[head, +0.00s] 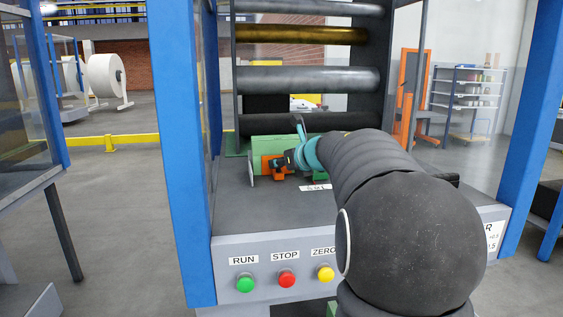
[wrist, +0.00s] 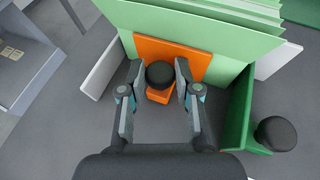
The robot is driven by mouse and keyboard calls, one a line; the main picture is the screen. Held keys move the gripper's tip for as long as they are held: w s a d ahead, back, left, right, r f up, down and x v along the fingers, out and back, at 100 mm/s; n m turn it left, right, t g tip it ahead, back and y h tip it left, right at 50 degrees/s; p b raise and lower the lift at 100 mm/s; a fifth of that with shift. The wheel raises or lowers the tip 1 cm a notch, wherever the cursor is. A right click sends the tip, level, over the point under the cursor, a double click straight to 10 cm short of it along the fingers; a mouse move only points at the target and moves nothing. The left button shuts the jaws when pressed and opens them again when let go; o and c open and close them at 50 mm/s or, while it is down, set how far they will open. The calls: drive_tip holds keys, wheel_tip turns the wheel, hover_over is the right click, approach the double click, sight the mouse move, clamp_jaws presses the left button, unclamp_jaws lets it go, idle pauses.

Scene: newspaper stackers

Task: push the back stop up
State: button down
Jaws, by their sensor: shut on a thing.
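The orange back stop (wrist: 175,53) is an upright plate with an orange foot (wrist: 157,97) and a black round knob (wrist: 160,74). In the wrist view it stands against the edge of a light green stack of sheets (wrist: 215,22). My gripper (wrist: 160,80) is shut on the knob, with one finger on each side of it. In the head view the orange stop (head: 272,166) sits on the grey deck in front of the green stack (head: 283,146), and my gripper (head: 287,161) reaches it from the right. My arm hides part of the deck and rollers.
A dark green side guide (wrist: 238,108) with its own black knob (wrist: 275,134) stands right of my gripper. A white plate (wrist: 102,68) stands at the left. RUN, STOP and ZERO buttons (head: 286,278) line the front panel. A blue post (head: 180,150) rises at the left.

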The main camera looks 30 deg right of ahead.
drive_tip(key=c, duration=0.9)
unclamp_jaws()
drive_tip(key=shift+o, duration=0.2)
drive_tip(key=v, duration=1.2)
